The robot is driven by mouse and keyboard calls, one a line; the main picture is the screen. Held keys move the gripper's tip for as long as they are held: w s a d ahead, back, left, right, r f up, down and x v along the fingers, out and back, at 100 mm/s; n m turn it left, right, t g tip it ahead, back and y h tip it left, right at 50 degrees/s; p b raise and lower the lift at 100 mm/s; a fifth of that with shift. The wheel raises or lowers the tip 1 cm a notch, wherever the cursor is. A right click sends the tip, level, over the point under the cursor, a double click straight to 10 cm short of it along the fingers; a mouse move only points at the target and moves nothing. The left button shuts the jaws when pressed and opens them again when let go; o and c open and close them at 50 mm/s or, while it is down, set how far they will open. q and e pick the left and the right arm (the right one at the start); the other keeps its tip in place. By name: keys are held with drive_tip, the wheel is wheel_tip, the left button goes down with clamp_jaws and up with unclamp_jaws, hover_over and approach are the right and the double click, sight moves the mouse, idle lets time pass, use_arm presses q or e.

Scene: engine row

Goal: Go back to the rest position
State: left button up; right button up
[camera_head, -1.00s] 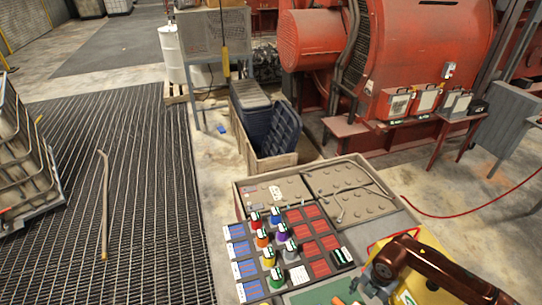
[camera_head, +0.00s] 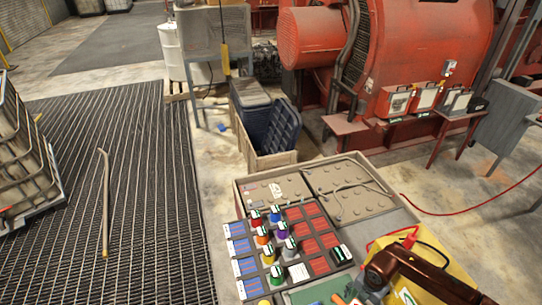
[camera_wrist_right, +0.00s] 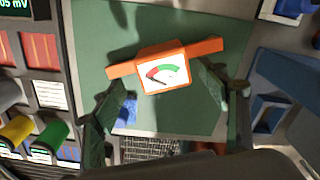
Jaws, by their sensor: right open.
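My right arm comes in at the lower right of the head view, and its gripper (camera_head: 362,292) is at the bottom edge, partly cut off. In the right wrist view the gripper (camera_wrist_right: 162,88) is open, with one dark finger on each side. An orange gauge (camera_wrist_right: 164,73) with a white dial and red and green bands shows between and beyond the fingertips, over a green mat (camera_wrist_right: 200,20). I cannot tell whether the fingers touch it. My left gripper is not in view.
A tray of coloured knobs (camera_head: 269,257) stands on the bench left of my right gripper. A yellow box (camera_head: 435,265) with red and black leads is right of it. A red engine (camera_head: 425,50) stands behind. The grated floor (camera_head: 140,200) at left is mostly clear.

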drive_tip(key=w+a+r+b, duration=0.5)
drive_tip(key=w+a+r, duration=0.4)
drive_tip(key=w, duration=0.1)
drive_tip(key=s+n, duration=0.1)
drive_tip(key=n, duration=0.8)
drive_tip(key=s+a+r+n+b, duration=0.1)
drive_tip(key=s+n, duration=0.1)
drive_tip(key=n, duration=0.8)
drive_tip(key=s+a+n, duration=0.1)
drive_tip(key=n, duration=0.8)
drive_tip(key=shift+s+a+r+n, duration=0.15)
drive_tip(key=shift+s+r+n, duration=0.05)
drive_tip(key=shift+r+n, duration=0.1)
